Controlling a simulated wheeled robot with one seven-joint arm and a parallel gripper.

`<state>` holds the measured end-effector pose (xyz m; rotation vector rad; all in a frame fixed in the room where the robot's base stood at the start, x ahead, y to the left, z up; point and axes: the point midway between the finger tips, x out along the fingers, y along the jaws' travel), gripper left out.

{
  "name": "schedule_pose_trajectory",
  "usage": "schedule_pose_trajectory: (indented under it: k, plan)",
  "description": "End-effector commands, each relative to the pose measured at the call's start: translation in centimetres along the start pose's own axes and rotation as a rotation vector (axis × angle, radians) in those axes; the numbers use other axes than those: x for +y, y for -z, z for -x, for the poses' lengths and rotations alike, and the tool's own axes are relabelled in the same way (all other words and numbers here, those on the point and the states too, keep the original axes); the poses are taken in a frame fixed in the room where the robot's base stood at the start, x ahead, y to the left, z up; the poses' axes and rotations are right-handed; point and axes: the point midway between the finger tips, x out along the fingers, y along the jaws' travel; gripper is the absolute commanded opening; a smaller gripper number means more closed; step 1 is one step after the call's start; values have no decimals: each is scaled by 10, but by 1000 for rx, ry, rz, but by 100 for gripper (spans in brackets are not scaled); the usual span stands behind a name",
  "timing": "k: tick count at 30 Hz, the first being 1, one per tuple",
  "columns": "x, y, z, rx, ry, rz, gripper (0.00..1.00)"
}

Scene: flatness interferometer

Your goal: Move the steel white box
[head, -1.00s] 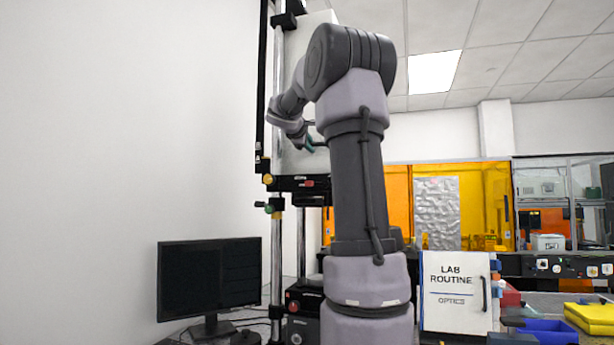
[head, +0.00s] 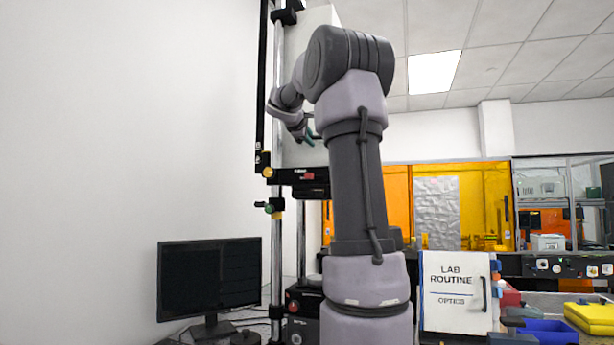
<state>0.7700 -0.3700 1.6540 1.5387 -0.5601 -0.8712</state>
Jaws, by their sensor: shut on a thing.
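The steel white box (head: 300,158) is a tall pale body on the vertical stand, behind my arm. Its lower edge meets a black carriage (head: 290,176), and much of its right side is hidden by my arm. My gripper (head: 309,135) is small in the head view, in front of the box's lower part. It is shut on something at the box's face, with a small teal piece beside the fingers. The grip looks to be on the box, but the contact is too small to see clearly.
A metal pole (head: 277,120) with clamps runs up the stand's left side. A black monitor (head: 210,280) stands at lower left. The left wall is bare.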

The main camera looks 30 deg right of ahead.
Motion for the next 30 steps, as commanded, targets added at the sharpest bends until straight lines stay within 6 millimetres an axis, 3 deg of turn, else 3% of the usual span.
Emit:
schedule_pose_trajectory:
  k: [30]
  plan:
    - [11, 0, 3, 2, -5, 0, 0]
